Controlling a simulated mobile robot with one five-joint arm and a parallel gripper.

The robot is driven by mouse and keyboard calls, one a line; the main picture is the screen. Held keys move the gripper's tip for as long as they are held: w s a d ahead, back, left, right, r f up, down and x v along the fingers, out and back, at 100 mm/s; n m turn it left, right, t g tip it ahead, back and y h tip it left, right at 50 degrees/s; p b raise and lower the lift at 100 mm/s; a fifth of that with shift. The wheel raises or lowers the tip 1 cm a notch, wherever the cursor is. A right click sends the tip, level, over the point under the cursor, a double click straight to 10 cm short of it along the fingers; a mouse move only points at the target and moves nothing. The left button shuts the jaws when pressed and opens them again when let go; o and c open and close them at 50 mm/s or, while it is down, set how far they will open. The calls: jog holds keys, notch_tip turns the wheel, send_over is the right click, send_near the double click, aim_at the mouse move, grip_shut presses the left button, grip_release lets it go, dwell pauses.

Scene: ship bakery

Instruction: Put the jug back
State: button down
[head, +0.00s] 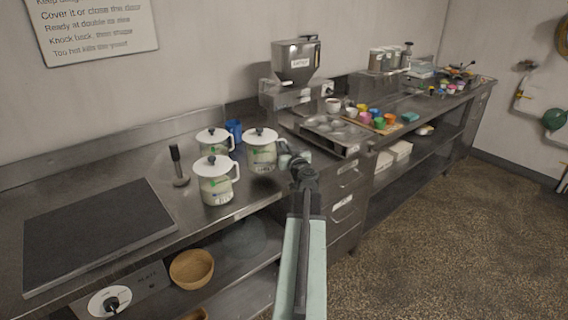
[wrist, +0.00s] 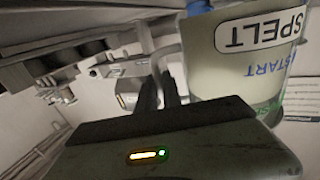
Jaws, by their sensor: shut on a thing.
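Three white-lidded jugs with printed labels are at the counter in the head view. My gripper (head: 290,160) is shut on the handle of the right-hand jug (head: 262,150), at that jug's right side. In the wrist view this jug (wrist: 245,65) reads "SPELT", upside down, and its handle (wrist: 168,62) runs between my fingers (wrist: 163,92). It looks upright, with a dark shadow below it, so it seems a little above the counter. The front jug (head: 217,182) and the back jug (head: 214,141) stand to its left. Their labels are too small to read.
A blue cup (head: 234,130) stands close behind the jugs. A dark-headed tool (head: 178,165) and a black plate (head: 100,232) are to the left. A grey hopper machine (head: 296,65) and a muffin tin (head: 335,132) are to the right.

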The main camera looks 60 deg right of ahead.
notch_tip(320, 180, down, 4)
jog(key=b, duration=0.4)
jog(key=shift+r, duration=0.3)
jog(key=shift+f, duration=0.25)
jog(key=c, duration=1.5)
grip_release()
jog(key=shift+r, duration=0.1)
jog(key=shift+r, duration=0.1)
